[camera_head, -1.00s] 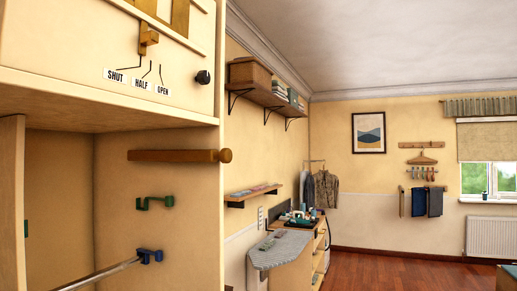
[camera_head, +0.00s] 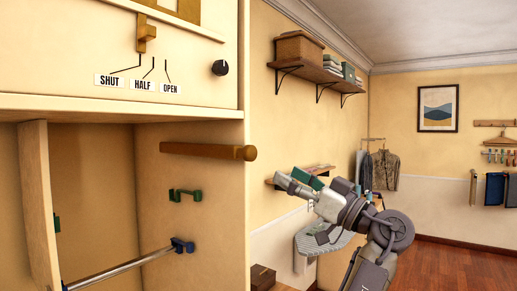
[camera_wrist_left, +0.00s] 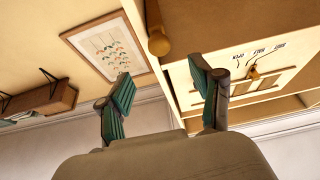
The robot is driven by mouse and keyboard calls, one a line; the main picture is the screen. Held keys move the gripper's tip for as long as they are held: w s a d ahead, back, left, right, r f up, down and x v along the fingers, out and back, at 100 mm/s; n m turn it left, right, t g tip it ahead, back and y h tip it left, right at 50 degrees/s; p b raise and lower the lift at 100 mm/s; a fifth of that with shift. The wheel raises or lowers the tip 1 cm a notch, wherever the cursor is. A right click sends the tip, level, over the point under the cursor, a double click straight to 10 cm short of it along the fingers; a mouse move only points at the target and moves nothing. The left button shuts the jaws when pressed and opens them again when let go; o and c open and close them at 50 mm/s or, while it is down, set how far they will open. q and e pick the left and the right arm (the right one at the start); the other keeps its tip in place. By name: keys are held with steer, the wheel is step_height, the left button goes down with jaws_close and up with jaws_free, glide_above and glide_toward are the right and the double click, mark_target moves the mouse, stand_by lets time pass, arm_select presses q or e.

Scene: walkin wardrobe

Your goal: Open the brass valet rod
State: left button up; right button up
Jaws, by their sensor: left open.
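The brass valet rod (camera_head: 205,150) sticks out from the wardrobe side panel below the label strip, with a round knob at its right end. It also shows at the top of the left wrist view (camera_wrist_left: 157,25), knob towards me. My left gripper (camera_head: 290,181) is right of the knob and a little lower in the head view, apart from it. In the left wrist view its green-padded fingers (camera_wrist_left: 160,82) are spread and empty, with the knob beyond the gap. A brass pointer (camera_head: 146,38) above the SHUT, HALF and OPEN labels (camera_head: 143,83) is nearest the SHUT line. My right gripper does not show.
A green hook (camera_head: 185,195) and a silver rail (camera_head: 125,268) in a blue holder sit below the valet rod. A black knob (camera_head: 220,67) is above it. A small wall shelf (camera_head: 322,168) and an ironing board (camera_head: 318,241) are near my left arm.

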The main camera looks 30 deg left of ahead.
mark_target(254, 154)
arm_select(q)
steer(key=p+x, duration=0.5)
steer(key=x, duration=0.6)
steer(key=shift+w+a+p, duration=0.1)
steer(key=shift+p, duration=0.2)
steer(key=shift+a+r, duration=0.1)
steer(key=shift+a, duration=0.35)
jaws_close()
